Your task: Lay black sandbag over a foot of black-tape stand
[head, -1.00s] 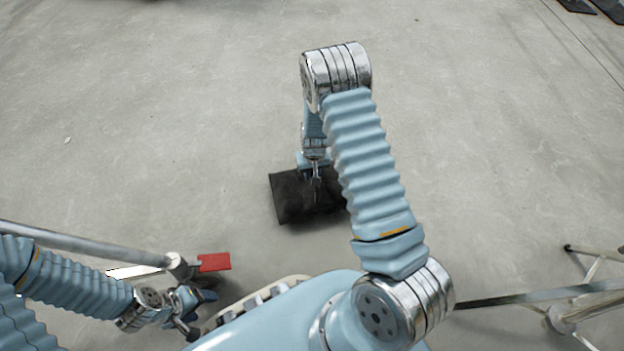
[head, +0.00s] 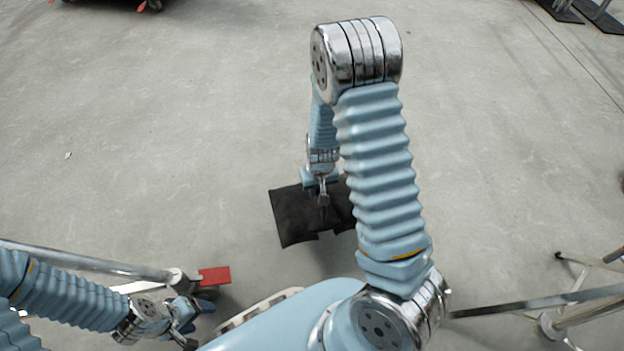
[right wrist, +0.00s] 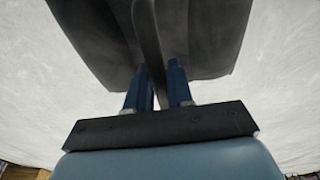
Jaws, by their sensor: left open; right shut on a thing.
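The black sandbag (head: 292,216) hangs from my right gripper (head: 323,202), with the floor visible around it in the head view. My right gripper is shut on the bag's strap; the right wrist view shows the blue fingers (right wrist: 158,88) on either side of the strap (right wrist: 150,42), with the bag (right wrist: 210,35) behind it. My left gripper (head: 190,326) is open and empty at the lower left. A metal stand (head: 560,322) with splayed legs is partly in view at the right edge. I cannot make out black tape on it.
Another metal stand's pole (head: 90,261) with a red piece (head: 215,276) lies at the left, close to my left arm. Dark flat things (head: 605,16) are at the top right. A dark wheeled thing (head: 110,4) is at the top left. The middle floor is clear.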

